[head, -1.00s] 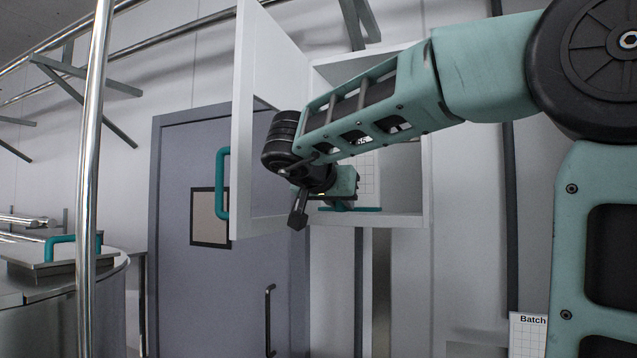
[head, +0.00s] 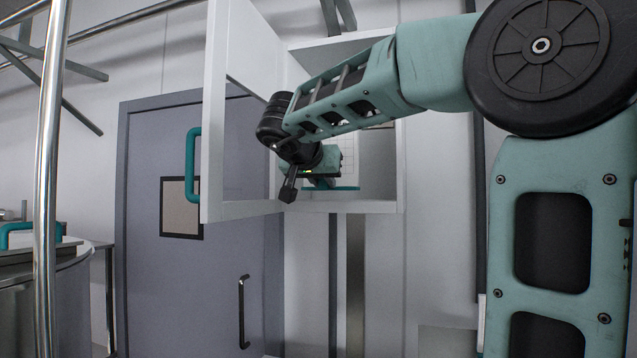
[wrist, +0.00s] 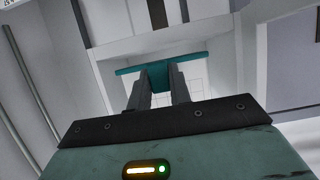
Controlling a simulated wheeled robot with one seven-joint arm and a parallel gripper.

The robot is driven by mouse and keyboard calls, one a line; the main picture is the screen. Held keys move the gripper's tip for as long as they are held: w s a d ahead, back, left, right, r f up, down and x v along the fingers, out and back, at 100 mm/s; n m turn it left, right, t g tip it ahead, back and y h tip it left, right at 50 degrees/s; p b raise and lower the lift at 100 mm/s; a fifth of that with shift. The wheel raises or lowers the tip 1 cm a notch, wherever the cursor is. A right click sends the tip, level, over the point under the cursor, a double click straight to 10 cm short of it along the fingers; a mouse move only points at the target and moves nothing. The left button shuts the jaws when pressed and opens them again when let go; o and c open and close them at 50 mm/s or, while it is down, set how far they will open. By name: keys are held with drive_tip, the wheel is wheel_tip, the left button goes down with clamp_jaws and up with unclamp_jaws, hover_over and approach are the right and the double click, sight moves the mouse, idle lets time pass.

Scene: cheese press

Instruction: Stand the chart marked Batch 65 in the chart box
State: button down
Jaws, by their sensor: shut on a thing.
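A white gridded chart (head: 348,158) with a teal bar (head: 338,188) along its lower edge shows in front of the open white cabinet (head: 375,206). My arm covers its top, so its batch number cannot be read. In the wrist view my gripper (wrist: 158,76) is shut on the teal tab at the middle of that bar. Part of the chart's grid (wrist: 190,94) shows beside the fingers. I cannot tell whether the chart touches the cabinet shelf. I cannot make out a chart box in either current view.
The cabinet door (head: 214,120) stands open on the left, with a teal handle (head: 192,165), close beside my wrist. A grey room door (head: 155,260) is behind it. A steel post (head: 48,180) and a steel vat (head: 70,290) are at the left.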

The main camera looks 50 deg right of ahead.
drive_tip(key=d, duration=0.1)
drive_tip(key=w+d, duration=0.1)
drive_tip(key=d+b, duration=0.1)
drive_tip(key=d, duration=0.1)
drive_tip(key=shift+w+f, duration=0.3)
drive_tip(key=shift+w+d+r+p, duration=0.15)
drive_tip(key=shift+d+r+p, duration=0.05)
drive_tip(key=shift+d+p, duration=0.2)
drive_tip(key=shift+w+d+f+p, duration=0.15)
drive_tip(key=shift+w+d+p, duration=0.35)
drive_tip(key=shift+d+p, duration=0.6)
drive_tip(key=shift+w+d+f+p, duration=0.15)
drive_tip(key=shift+w+d+p, duration=0.5)
drive_tip(key=shift+d, duration=0.7)
drive_tip(key=shift+w+d+f+p, duration=0.15)
drive_tip(key=shift+w+d+p, duration=0.25)
drive_tip(key=shift+d+p, duration=0.75)
drive_tip(key=shift+d+f, duration=0.1)
drive_tip(key=shift+d, duration=0.05)
drive_tip(key=shift+f+b, duration=0.4)
drive_tip(key=shift+f, duration=0.3)
drive_tip(key=c, duration=1.2)
unclamp_jaws()
drive_tip(key=b+v, duration=0.3)
drive_tip(key=v, duration=1.4)
drive_tip(key=shift+a, duration=0.2)
